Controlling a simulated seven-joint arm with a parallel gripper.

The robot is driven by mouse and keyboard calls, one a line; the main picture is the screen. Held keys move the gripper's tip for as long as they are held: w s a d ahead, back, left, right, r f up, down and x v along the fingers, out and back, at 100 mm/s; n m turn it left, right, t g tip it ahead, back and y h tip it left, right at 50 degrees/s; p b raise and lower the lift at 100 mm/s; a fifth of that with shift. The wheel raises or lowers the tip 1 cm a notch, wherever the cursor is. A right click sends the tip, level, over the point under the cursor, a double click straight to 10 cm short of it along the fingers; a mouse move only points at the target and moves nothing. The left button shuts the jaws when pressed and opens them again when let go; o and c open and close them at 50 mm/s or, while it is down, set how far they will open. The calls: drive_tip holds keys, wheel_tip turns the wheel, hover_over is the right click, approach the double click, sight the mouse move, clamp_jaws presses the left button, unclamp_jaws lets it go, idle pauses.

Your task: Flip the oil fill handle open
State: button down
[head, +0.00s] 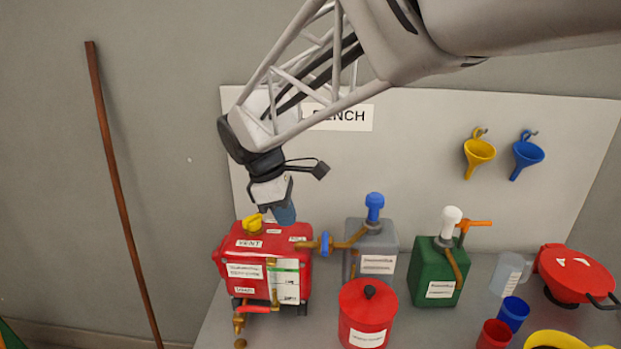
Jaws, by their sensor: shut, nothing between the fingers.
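My gripper (285,213) points down over the back right part of the red tank (237,263). Its blue-grey fingertips are shut and empty. I cannot tell whether they touch the tank top. A yellow knob (253,222) stands on the tank top, left of my gripper, behind a label reading VENT. A blue valve handle (325,243) sits on the brass pipe at the tank's right. A red lever (258,308) is at the tank's lower front. An orange handle (474,225) shows by the green can (430,262). No readable label marks the oil fill handle, so I cannot tell which it is.
A grey can with a blue pump top (375,207) stands right of the tank. A red lidded canister (367,318) stands in front. Cups, a clear jug (508,273) and a red pan-like container (575,275) fill the right. Funnels (479,152) hang on the back board.

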sight(325, 244)
drive_tip(key=d+f, duration=0.5)
drive_tip(key=shift+d+f, duration=0.2)
drive_tip(key=shift+f, duration=0.05)
